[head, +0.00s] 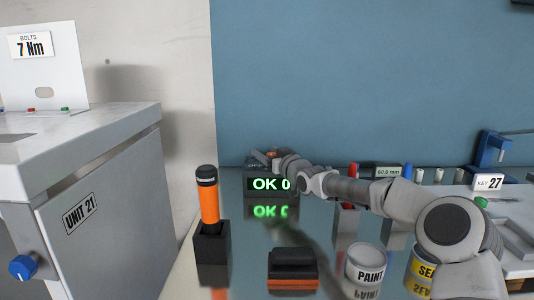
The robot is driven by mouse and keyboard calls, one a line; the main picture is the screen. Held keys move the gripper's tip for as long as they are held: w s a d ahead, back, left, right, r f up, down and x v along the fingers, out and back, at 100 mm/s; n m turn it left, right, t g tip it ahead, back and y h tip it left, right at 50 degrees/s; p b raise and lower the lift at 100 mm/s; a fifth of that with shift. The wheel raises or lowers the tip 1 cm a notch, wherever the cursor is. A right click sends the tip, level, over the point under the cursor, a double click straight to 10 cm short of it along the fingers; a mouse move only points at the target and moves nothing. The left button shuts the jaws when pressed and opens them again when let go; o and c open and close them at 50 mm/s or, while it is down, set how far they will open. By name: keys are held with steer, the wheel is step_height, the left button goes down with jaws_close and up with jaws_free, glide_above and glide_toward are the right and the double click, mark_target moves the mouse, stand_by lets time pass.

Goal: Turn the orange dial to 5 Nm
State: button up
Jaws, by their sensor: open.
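A small orange spot (270,153), perhaps part of the orange dial, shows at my gripper (261,158) at the back of the bench. My gripper is open and is over or just behind the dark box whose display (269,184) reads "OK 0" in green. The arm hides the display's right end, so the full reading cannot be seen. The dial's scale, pointer and any 5 Nm mark cannot be made out. I cannot tell whether the fingers are around the orange part or touch it.
An orange-handled tool (209,203) stands upright in a black holder (212,246). A black and orange block (293,268), a paint can (365,267) and a second can (421,268) stand in front. Unit 21 (95,190), with a blue knob (23,267), is left.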

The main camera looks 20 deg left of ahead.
steer(key=p+v, duration=0.2)
steer(key=v, duration=1.5)
steer(key=shift+s, duration=0.2)
